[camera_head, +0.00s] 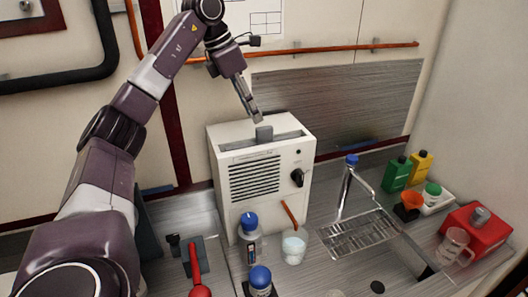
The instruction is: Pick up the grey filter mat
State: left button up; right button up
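A white box unit (222,145) with a vent grille and a black knob stands on the metal counter. A small grey piece, which looks like the grey filter mat (264,133), sticks up from the slot in the unit's top; any lower part is hidden inside. My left gripper (257,118) points down just above and slightly left of this piece. Its fingers look close together from this angle, and I cannot tell whether they are open or shut. I see no clear contact with the grey piece. My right gripper is out of view.
A blue-capped bottle (249,240), a white cup (294,246) and a red-handled tool (194,262) stand or lie before and left of the unit. A wire rack (358,234) is to the right. An orange pipe (300,50) runs along the wall behind.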

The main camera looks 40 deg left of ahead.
aim_at(263, 127)
pick_arm(q)
jog(key=shift+w+d+f+p, duration=0.1)
jog(key=shift+d+f+p, duration=0.2)
jog(key=shift+d+f, duration=0.45)
jog(key=shift+w+f, duration=0.15)
jog(key=shift+f, duration=0.2)
jog(key=p+x, duration=0.2)
jog(key=x, duration=0.2)
jog(key=shift+w+f, duration=0.1)
jog(key=shift+w, duration=0.15)
jog(key=shift+f, duration=0.1)
jog(key=shift+c, duration=0.3)
jog(key=c, duration=0.5)
jog(key=shift+c, duration=1.2)
grip_shut()
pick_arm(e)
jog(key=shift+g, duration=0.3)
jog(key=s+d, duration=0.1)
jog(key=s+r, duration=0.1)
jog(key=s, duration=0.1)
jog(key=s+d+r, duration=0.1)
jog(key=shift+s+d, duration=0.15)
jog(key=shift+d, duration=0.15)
